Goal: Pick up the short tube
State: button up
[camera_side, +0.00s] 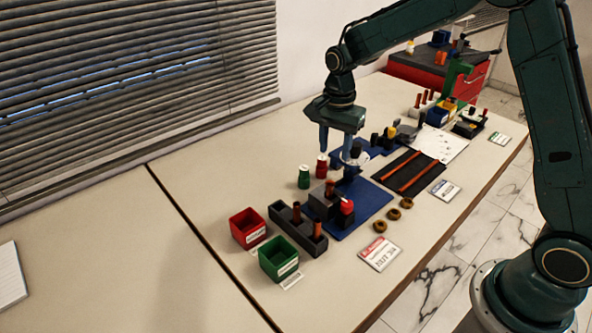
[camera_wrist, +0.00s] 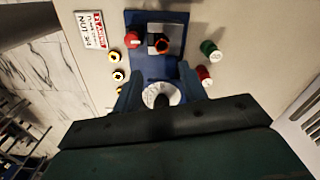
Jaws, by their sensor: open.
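Copper-brown tubes stand upright in the side view. One tube (camera_side: 330,188) is in a grey block (camera_side: 318,204) on the blue mat (camera_side: 367,207); the wrist view shows it end-on as an orange-rimmed ring (camera_wrist: 162,44). Two more, a rear tube (camera_side: 297,212) and a front tube (camera_side: 318,229), stand in a dark rack (camera_side: 287,231). I cannot tell which is the short tube. My gripper (camera_side: 336,150) is open, pointing down above the mat's far part, beyond the block. In the wrist view a round white dial (camera_wrist: 161,93) shows between its fingers, with nothing gripped.
Red bin (camera_side: 246,228) and green bin (camera_side: 277,258) stand left of the rack. A red-topped part (camera_side: 346,208) is beside the block. Green spool (camera_side: 304,178) and red spool (camera_side: 322,166) stand behind it. Several brass rings (camera_side: 393,214) lie in front.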

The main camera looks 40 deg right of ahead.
aim_at(330, 183)
jog(key=shift+f, duration=3.55)
jog(key=shift+w+a+f, duration=0.1)
jog(key=shift+w+f, duration=0.05)
jog(key=shift+f, duration=2.4)
grip_shut()
